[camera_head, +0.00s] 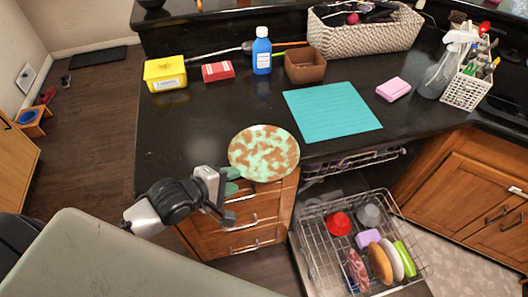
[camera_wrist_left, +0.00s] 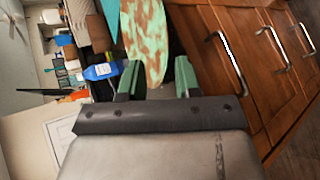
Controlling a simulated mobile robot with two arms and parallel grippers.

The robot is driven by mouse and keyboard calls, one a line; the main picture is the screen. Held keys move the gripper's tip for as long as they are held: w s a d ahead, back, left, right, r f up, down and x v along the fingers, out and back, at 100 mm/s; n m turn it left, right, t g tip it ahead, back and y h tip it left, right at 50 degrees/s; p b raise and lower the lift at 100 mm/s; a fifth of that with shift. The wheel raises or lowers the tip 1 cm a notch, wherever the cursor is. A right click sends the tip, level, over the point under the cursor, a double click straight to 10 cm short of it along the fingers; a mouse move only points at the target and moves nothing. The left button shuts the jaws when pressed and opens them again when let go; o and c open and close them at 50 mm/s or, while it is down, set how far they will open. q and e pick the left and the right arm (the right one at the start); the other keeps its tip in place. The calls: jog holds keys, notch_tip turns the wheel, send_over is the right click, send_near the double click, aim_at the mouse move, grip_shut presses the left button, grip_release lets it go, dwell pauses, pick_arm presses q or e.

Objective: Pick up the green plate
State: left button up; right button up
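The green plate (camera_head: 264,153), mottled with brown patches, lies at the front edge of the dark counter and seems to overhang it slightly. My left gripper (camera_head: 233,180) is at the plate's lower left rim in the head view, just in front of the counter edge. In the left wrist view the plate (camera_wrist_left: 146,35) reaches down toward the gap between the green fingertips of that gripper (camera_wrist_left: 157,80). The fingers are apart, and I see no clear grip on the rim. My right gripper is in neither view.
A teal mat (camera_head: 331,109) lies right of the plate. A yellow tub (camera_head: 165,74), red box (camera_head: 218,71), blue bottle (camera_head: 262,52) and brown container (camera_head: 305,66) stand behind. An open dishwasher rack (camera_head: 325,262) with dishes is below right. Drawers (camera_head: 250,212) are under the plate.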

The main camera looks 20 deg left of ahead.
pick_arm(q)
jog(key=x, duration=0.2)
jog(key=p+x, duration=0.1)
jog(key=x, duration=0.2)
jog(key=shift+d+f, duration=0.2)
jog(key=shift+f, duration=0.15)
jog(key=shift+s, duration=0.1)
jog(key=shift+c, duration=0.4)
grip_shut()
